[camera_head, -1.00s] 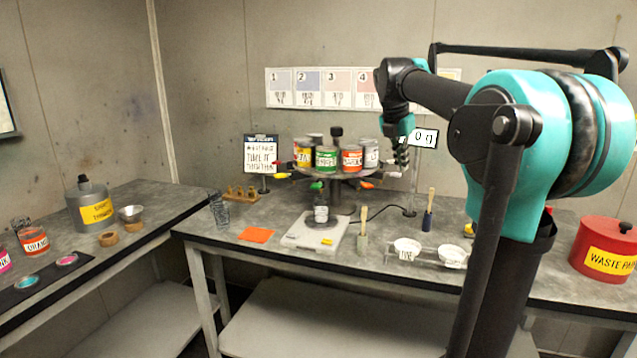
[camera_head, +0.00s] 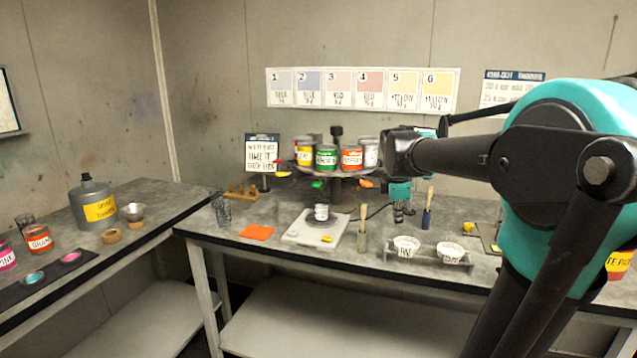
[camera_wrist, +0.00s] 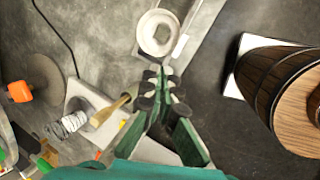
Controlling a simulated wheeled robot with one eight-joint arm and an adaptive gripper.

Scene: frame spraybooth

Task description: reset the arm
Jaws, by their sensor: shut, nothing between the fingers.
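My gripper (camera_head: 398,214) hangs low above the bench in the head view, between two brushes and behind the white cups. In the wrist view my gripper (camera_wrist: 160,85) has its fingers together with nothing between them. A white cup (camera_wrist: 158,33) lies just beyond the fingertips there. My arm fills the right of the head view and hides part of the bench and wall.
The paint carousel (camera_head: 335,172) stands left of my gripper, with several cans. A scale (camera_head: 315,228) bears a jar. Brushes (camera_head: 363,232) (camera_head: 427,215) stand close by. White cups (camera_head: 406,245) sit in a rack in front. A round wooden object (camera_wrist: 290,95) shows at right in the wrist view.

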